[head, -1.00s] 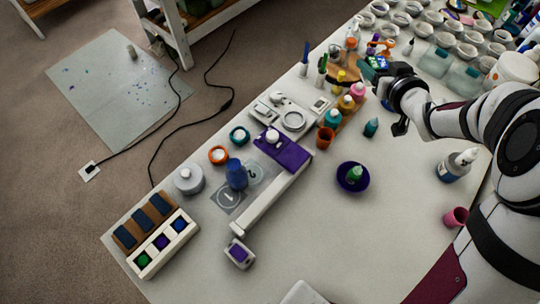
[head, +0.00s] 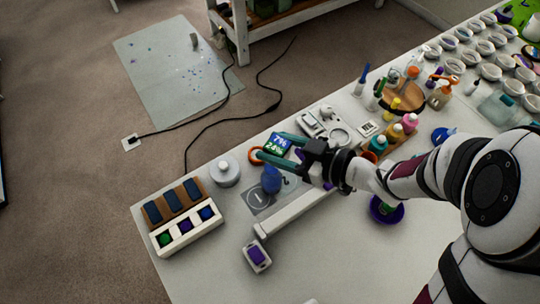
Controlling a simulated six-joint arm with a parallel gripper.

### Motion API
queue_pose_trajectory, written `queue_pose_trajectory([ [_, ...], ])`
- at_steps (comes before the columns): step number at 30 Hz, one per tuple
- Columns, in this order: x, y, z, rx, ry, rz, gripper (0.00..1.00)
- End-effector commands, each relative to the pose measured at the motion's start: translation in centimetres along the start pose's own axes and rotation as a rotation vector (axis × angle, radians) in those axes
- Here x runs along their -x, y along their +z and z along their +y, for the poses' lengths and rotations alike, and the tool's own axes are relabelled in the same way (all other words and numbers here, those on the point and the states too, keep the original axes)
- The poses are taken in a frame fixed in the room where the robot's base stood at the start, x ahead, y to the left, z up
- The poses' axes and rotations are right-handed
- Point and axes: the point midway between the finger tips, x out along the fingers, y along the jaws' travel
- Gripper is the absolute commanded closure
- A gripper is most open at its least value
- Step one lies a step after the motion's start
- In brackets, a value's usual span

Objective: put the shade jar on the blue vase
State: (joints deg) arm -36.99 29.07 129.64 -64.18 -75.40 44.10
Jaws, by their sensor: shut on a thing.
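My gripper (head: 268,146) reaches in from the right, its two teal fingers pointing left. Between them is a small thing with a lit blue and green face bearing numbers, which I take to be the shade jar (head: 278,144). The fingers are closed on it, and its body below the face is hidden. The blue vase (head: 271,180) stands upright on the grey printed mat (head: 258,200), just below the jar in the picture. The jar appears above the table and apart from the vase; the exact height gap cannot be told.
An orange-rimmed jar (head: 255,156) sits close beside the fingers. A grey lidded pot (head: 224,171) stands left of the vase. A long white bar (head: 290,217) crosses the table at right. A purple bowl (head: 387,210) lies under my arm.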

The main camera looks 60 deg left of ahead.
Motion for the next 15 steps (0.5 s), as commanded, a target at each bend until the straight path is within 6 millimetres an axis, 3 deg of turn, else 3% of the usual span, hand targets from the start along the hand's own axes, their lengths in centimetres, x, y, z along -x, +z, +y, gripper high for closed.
queue_pose_trajectory([
  [3,-1.6,0.5,-0.3,-0.003,0.0,-0.001,1.0],
  [9,-3.1,3.8,-0.3,-0.003,0.002,-0.002,1.0],
  [15,-3.1,4.0,-0.3,0.001,0.005,-0.001,1.0],
])
